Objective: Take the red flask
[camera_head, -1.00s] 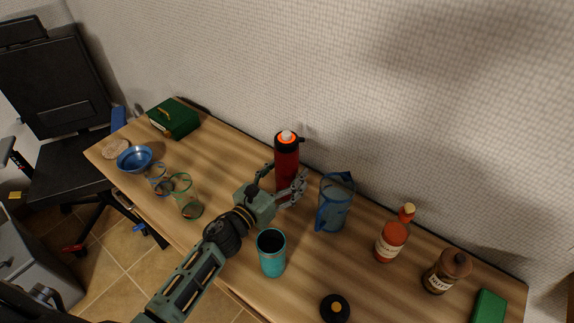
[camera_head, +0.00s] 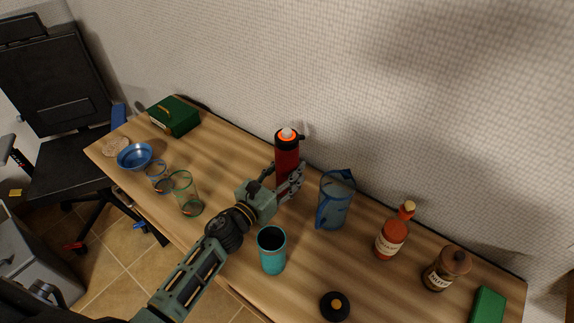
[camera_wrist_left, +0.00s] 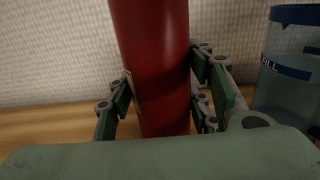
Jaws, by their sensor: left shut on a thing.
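The red flask (camera_head: 287,158) stands upright near the wall side of the table, with a black collar and an orange and white top. My left gripper (camera_head: 289,186) is shut on its lower body. In the left wrist view the flask (camera_wrist_left: 155,65) fills the space between the two fingers of the left gripper (camera_wrist_left: 165,90), one on each side. The flask's base is partly hidden by the gripper in the head view. My right gripper is not in view.
A blue-trimmed pitcher (camera_head: 335,200) stands close right of the flask. A teal tumbler (camera_head: 271,251) is just right of my left forearm. Glasses (camera_head: 186,194) and a blue bowl (camera_head: 134,157) are left. An orange bottle (camera_head: 392,238) and brown jar (camera_head: 447,270) are right.

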